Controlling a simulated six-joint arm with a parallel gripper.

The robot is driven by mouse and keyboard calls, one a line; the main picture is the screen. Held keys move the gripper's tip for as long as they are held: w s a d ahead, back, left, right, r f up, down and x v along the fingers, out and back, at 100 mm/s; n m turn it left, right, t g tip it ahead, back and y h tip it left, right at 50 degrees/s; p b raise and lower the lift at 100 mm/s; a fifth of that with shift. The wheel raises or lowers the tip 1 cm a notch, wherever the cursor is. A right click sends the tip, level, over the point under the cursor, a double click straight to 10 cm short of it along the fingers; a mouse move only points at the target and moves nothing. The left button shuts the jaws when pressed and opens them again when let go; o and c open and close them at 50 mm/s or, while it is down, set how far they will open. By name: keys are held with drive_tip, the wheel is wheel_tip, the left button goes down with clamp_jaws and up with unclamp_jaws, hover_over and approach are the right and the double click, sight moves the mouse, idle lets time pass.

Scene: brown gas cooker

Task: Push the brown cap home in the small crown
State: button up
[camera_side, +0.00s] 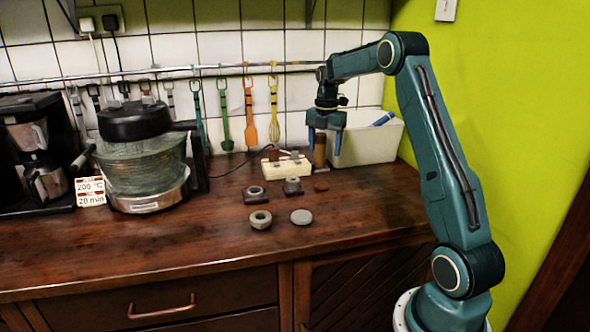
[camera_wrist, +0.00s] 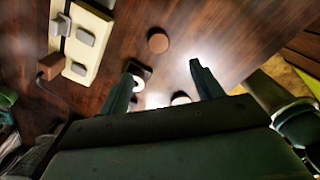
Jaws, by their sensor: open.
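The brown cap (camera_side: 321,185), a flat round disc, lies loose on the brown top; it shows in the wrist view (camera_wrist: 158,40) beyond my fingertips. A narrow grey crown (camera_side: 292,186) stands on a dark square base to its left, and a wider grey ring (camera_side: 254,195) sits on another dark base. The narrow one looks like the small crown. In the wrist view a pale ring on a dark base (camera_wrist: 138,75) is partly hidden by my left finger. My gripper (camera_side: 325,146) is open, above and behind the cap, with nothing seen between its fingers.
A steamer (camera_side: 140,165) is left. The front right of the top is clear.

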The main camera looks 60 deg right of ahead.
hover_over(322, 184)
drive_tip(key=shift+s+f, duration=0.15)
drive_tip(key=shift+f, duration=3.4)
drive_tip(key=shift+f, duration=2.55)
drive_tip(key=c, duration=1.1)
